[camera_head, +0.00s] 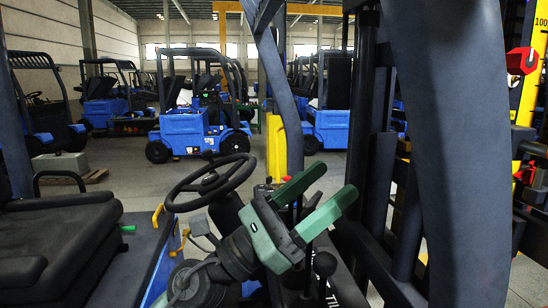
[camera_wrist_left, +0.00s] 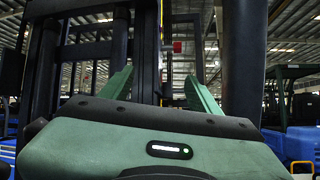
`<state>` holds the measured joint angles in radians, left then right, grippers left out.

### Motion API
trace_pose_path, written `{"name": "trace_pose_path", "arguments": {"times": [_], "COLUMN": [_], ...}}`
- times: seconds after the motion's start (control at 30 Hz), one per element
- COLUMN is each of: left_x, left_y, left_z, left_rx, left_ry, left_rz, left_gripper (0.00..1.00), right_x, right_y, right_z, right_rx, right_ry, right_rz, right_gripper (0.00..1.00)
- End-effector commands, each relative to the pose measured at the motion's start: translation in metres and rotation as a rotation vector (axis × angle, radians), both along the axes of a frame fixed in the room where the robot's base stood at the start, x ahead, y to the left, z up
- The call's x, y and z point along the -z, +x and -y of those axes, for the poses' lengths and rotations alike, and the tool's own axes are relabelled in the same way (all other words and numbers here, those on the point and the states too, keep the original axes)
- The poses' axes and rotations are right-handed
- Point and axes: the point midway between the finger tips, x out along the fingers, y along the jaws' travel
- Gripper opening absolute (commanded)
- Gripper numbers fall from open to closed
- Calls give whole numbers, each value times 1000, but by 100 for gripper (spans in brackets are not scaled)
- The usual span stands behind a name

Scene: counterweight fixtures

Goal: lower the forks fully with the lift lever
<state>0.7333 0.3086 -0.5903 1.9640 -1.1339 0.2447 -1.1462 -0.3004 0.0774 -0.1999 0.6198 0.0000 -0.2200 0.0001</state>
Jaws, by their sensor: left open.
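My left gripper (camera_head: 337,181) is green and open, with its two fingers apart beside the steering wheel (camera_head: 210,184), above the control levers. It also shows in the left wrist view (camera_wrist_left: 158,74), with nothing held between the fingers. A black lever knob (camera_head: 325,264) stands just below and right of the gripper body, apart from the fingertips. Other lever parts are partly hidden behind the gripper, and I cannot tell which one is the lift lever. The dark mast (camera_head: 378,150) rises ahead. The forks are not visible. My right gripper is not in view.
A black seat (camera_head: 60,240) is at the left. A dark frame post (camera_head: 455,150) blocks much of the right side. A red part (camera_head: 521,61) sits by a yellow post at the far right. Blue forklifts (camera_head: 200,130) stand behind on open floor.

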Motion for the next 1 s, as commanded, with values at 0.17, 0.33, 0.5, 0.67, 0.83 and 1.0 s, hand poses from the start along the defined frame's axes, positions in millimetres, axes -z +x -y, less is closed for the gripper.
{"name": "trace_pose_path", "arguments": {"times": [0.17,0.33,0.5,0.67,0.83,1.0], "left_x": [-17,14,27,11,-9,-11], "left_y": [-54,-35,17,61,80,87], "left_z": [50,64,32,-26,-67,-75], "left_rx": [-69,-147,-218,-250,-250,-243], "left_ry": [404,854,1341,1765,2011,2072], "left_rz": [582,1040,1416,1620,1680,1689], "left_gripper": [62,62,62,62,62,62], "right_x": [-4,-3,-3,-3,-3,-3], "right_y": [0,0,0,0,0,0], "right_z": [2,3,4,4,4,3], "right_rx": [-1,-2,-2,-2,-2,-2], "right_ry": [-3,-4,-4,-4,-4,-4], "right_rz": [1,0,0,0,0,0], "right_gripper": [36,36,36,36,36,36]}}
